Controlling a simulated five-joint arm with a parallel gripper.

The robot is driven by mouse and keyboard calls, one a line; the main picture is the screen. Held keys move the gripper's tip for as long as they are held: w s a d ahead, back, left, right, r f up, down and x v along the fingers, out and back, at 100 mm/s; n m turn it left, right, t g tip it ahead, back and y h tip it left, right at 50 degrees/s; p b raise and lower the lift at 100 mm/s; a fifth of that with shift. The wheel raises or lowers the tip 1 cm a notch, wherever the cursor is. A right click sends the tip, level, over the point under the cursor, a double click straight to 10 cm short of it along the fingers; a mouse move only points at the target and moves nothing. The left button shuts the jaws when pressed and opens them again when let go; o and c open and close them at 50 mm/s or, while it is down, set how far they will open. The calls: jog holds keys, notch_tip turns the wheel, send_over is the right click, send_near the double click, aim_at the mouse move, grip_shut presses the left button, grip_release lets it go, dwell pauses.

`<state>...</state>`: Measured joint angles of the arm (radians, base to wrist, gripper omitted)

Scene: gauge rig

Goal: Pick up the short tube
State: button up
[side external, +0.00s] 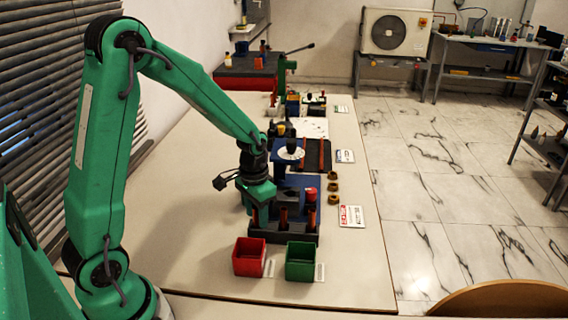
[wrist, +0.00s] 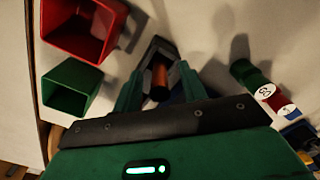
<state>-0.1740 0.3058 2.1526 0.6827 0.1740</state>
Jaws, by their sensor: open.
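An orange-brown tube (wrist: 159,76) shows between the two fingers of my gripper (wrist: 157,88) in the wrist view, inside a dark holder (wrist: 157,47). The fingers are open, one on each side of it; I cannot tell whether they touch it. In the side view my gripper (side external: 262,208) is low at the left part of the dark rack (side external: 290,238). Orange-brown tubes stand in this rack, one at its middle (side external: 283,217) and another near its right end (side external: 310,224). I cannot tell from these views which is the short one.
A red bin (side external: 249,258) and a green bin (side external: 300,263) stand in front of the rack. Brass-coloured rings (side external: 333,187) and a red-and-white card (side external: 352,216) lie to its right. A blue stand (side external: 291,155) is behind. The left table is clear.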

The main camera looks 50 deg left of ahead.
jog(key=shift+f, duration=0.25)
dwell(0.3)
grip_shut()
jog(key=shift+r, duration=0.1)
jog(key=shift+r, duration=0.65)
jog(key=r, duration=0.3)
jog(key=shift+s+d+r, duration=0.1)
jog(key=shift+d, duration=0.25)
jog(key=s+d+r, duration=0.4)
jog(key=d+r, duration=0.2)
jog(key=d, duration=0.4)
jog(key=shift+d+r, duration=0.15)
jog(key=shift+r, duration=0.05)
